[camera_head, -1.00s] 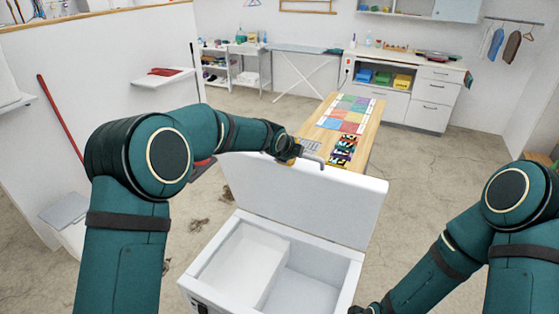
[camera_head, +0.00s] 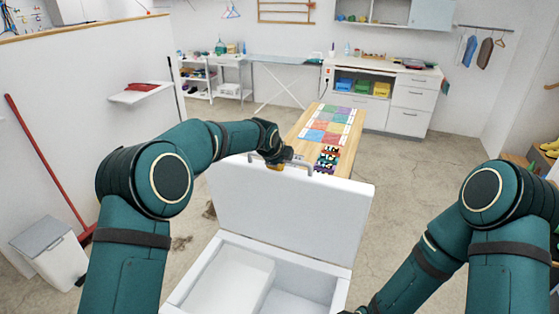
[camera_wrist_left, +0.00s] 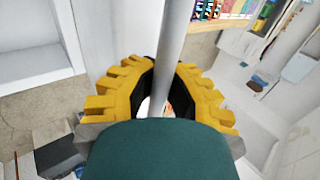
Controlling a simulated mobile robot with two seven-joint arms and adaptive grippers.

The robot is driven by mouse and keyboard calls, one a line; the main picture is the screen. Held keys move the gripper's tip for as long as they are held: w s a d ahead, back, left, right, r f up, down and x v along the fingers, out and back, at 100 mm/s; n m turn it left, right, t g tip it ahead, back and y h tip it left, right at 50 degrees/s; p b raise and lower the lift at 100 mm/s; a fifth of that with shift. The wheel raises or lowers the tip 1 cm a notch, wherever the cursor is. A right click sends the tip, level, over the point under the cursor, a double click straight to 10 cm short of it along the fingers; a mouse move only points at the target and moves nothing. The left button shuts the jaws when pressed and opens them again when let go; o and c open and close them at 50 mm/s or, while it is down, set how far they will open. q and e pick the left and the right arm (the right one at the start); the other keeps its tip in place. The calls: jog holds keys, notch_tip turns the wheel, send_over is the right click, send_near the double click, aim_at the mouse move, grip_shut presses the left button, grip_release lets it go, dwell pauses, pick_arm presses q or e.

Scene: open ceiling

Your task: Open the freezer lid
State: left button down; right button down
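The white freezer (camera_head: 176,295) stands at bottom centre in the head view. Its lid (camera_head: 290,212) is raised steeply on its hinge, and the inside of the box shows as a raised step (camera_head: 230,283) and a deeper part (camera_head: 300,300). My left gripper (camera_head: 276,164) is at the lid's top edge, at the grey bar handle (camera_head: 305,164). In the left wrist view the handle (camera_wrist_left: 170,50) runs between the yellow fingers of my left gripper (camera_wrist_left: 167,78), which are closed around it. My right arm reaches down at the right, its gripper below the picture's edge.
A wooden table (camera_head: 346,158) with coloured squares stands behind the lid. A white partition (camera_head: 60,95), a red-handled tool (camera_head: 45,165) and a bin (camera_head: 55,255) are at the left. Open floor (camera_head: 420,180) lies right of the table.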

pick_arm(q)
jog(key=c, duration=1.1)
grip_release()
jog(key=shift+w+r, duration=0.2)
jog(key=shift+r, duration=0.45)
jog(key=shift+o, duration=0.8)
jog(key=shift+f, duration=0.25)
jog(key=shift+s, duration=0.1)
jog(key=v, duration=1.2)
